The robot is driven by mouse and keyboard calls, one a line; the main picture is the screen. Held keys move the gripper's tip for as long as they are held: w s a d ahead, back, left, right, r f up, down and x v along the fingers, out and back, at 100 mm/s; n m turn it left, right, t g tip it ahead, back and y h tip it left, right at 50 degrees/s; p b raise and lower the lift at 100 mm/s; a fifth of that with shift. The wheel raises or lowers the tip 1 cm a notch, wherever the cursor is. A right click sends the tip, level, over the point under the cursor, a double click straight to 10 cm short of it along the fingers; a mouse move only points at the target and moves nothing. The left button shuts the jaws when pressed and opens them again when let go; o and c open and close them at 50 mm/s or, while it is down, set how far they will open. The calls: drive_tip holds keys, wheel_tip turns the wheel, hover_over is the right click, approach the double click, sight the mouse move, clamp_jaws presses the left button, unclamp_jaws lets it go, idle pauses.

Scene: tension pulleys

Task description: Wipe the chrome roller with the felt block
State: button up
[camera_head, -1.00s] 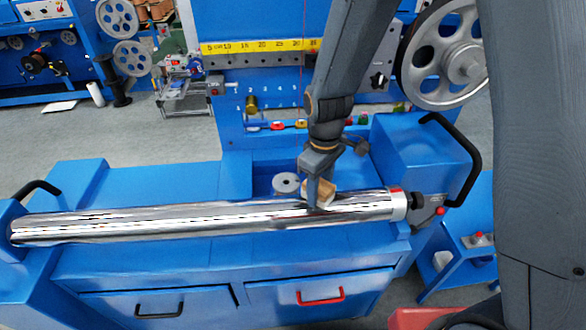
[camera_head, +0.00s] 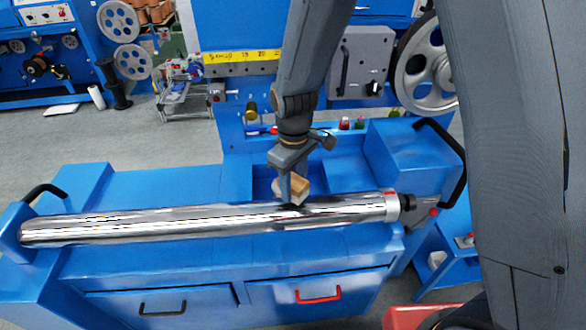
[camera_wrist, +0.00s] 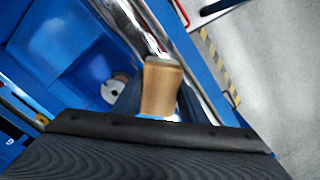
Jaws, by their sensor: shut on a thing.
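The chrome roller (camera_head: 150,224) is a long shiny cylinder lying across the blue machine, with a pale collar at its right end; in the wrist view it runs diagonally (camera_wrist: 122,18). My gripper (camera_head: 291,192) is over the right half of the roller, shut on the felt block (camera_head: 302,187). The block shows a wooden body in the wrist view (camera_wrist: 161,88), with a greyish strip at its far end by the roller. The block's lower end is at or just above the roller's upper surface; I cannot tell whether it touches.
Black handles stand at both ends of the machine, the right one (camera_head: 447,145) near the roller's collar. Drawers with a black handle (camera_head: 162,308) and a red handle (camera_head: 318,294) are in front. A round disc (camera_wrist: 112,91) lies in the recess behind the roller.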

sight(294, 181)
drive_tip(key=shift+r+p, duration=1.5)
drive_tip(key=shift+r, duration=0.75)
drive_tip(key=shift+s, duration=0.1)
